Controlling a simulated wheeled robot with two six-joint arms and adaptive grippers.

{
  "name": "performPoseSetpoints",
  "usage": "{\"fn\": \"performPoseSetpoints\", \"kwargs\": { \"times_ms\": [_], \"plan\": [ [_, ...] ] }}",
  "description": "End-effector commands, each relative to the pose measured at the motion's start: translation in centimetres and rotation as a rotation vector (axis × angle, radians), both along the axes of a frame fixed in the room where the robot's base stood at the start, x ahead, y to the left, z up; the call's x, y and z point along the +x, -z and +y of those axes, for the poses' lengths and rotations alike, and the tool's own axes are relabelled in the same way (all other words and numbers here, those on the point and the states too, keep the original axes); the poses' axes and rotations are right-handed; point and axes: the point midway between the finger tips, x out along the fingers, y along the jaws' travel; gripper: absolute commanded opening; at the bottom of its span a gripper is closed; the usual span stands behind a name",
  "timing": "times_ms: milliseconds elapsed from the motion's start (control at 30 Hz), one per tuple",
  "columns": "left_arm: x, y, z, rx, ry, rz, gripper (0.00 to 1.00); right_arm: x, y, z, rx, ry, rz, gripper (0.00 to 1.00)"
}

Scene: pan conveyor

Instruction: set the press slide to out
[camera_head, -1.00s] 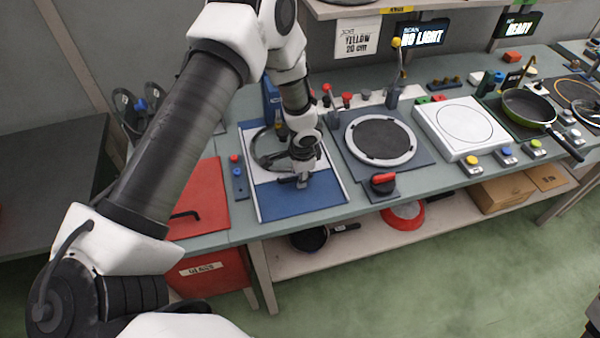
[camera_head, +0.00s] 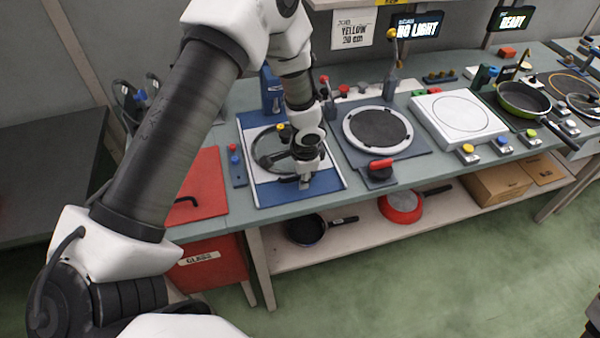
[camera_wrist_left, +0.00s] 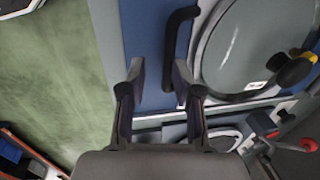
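The press slide (camera_head: 240,146) is a white-edged plate carrying a round grey disc on the blue press base (camera_head: 290,192), left of centre in the head view. In the left wrist view the disc (camera_wrist_left: 245,45) fills the upper right, beside a black bar handle (camera_wrist_left: 171,45). My left gripper (camera_head: 304,184) is low over the front of the slide. In the wrist view its fingers (camera_wrist_left: 160,75) are apart, with the handle's lower end between them, close to the right finger. I cannot tell whether they touch. My right gripper is not in view.
A red lidded bin (camera_head: 205,185) stands left of the press. A ring plate (camera_head: 345,130) with a red-handled knob (camera_head: 380,168) is to the right, then a white square plate (camera_head: 430,105) and a green pan (camera_head: 522,98). Pans lie on the lower shelf (camera_head: 350,238).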

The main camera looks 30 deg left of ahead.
Motion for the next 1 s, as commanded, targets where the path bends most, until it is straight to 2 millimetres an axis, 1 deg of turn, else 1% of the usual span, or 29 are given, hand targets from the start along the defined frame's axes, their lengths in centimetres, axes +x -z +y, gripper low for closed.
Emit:
{"fn": "performPoseSetpoints", "kwargs": {
  "times_ms": [367, 467, 567, 800, 900, 1000],
  "plan": [
    [0.2, -0.4, 0.1, 0.001, 0.000, -0.005, 0.37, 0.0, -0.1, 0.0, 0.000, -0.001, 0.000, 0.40],
    [0.2, -1.1, 0.0, 0.002, -0.001, -0.006, 0.37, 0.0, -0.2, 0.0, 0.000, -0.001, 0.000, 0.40],
    [0.1, -2.8, -0.2, 0.001, -0.002, -0.008, 0.37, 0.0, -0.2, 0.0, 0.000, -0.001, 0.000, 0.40],
    [-0.5, -8.7, -0.9, -0.001, -0.002, -0.008, 0.37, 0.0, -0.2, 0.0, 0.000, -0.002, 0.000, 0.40],
    [-0.8, -10.6, -1.1, -0.002, -0.002, -0.005, 0.37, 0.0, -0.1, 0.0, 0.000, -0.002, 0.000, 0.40],
    [-0.9, -11.5, -1.2, -0.003, -0.002, -0.002, 0.37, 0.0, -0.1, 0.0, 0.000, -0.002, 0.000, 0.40]
  ]
}}
